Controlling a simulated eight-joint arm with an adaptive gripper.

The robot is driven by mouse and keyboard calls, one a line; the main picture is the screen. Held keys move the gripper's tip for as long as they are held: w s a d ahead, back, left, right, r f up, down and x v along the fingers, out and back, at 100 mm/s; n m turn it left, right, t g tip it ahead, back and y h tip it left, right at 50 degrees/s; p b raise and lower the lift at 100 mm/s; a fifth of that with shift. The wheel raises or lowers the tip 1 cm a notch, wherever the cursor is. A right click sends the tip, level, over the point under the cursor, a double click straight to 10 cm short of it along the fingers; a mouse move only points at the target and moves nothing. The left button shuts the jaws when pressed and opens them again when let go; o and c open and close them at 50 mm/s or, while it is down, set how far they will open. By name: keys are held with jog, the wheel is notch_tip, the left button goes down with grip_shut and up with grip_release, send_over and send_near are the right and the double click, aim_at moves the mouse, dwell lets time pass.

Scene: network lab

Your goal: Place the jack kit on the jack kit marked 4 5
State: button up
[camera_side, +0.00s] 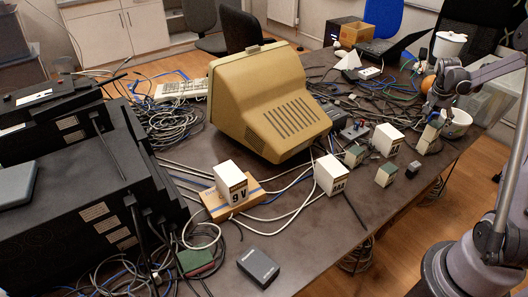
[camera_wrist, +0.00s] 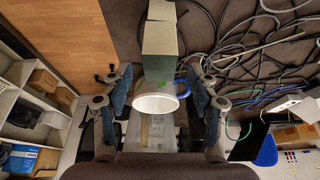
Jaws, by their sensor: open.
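Several small box-shaped kits stand on the table's right side in the side view: a white and grey one (camera_side: 387,140), a green one (camera_side: 355,155), another green one (camera_side: 386,175) and a pale one (camera_side: 428,139). No mark 4 5 is readable, and I cannot tell which are jack kits. My gripper (camera_side: 437,108) is over the table's right edge, close to the pale box. In the wrist view my gripper (camera_wrist: 160,92) is open with nothing gripped. A box with a pale end and green side (camera_wrist: 160,42) lies beyond the fingertips, roughly centred between them.
A white cup (camera_side: 457,123) stands beside my gripper; its rim (camera_wrist: 156,105) shows between the fingers. A white AAA box (camera_side: 331,175), a 9V box (camera_side: 231,183) and a beige monitor (camera_side: 272,100) stand further left. Cables (camera_side: 375,100) lie behind. A small black block (camera_side: 413,169) sits near the front.

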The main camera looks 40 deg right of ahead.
jog(key=v, duration=0.7)
jog(key=w+a+r+n+t, duration=0.2)
jog(key=w+a+r+n, duration=0.15)
jog(key=a, duration=0.85)
jog(key=w+a+r+n+t, duration=0.25)
jog(key=a+n, duration=0.25)
jog(key=a, duration=0.6)
jog(key=s+a+f+n+t+y, duration=0.1)
jog(key=s+a+n, duration=0.3)
jog(key=a, duration=0.6)
jog(key=s+a+f+n+t+y, duration=0.1)
jog(key=s+a+n+y, duration=0.2)
jog(key=a, duration=0.8)
jog(key=shift+s+a+n+t, duration=0.35)
jog(key=shift+s+n, duration=0.2)
jog(key=shift+n, duration=0.7)
jog(key=shift+o, duration=0.3)
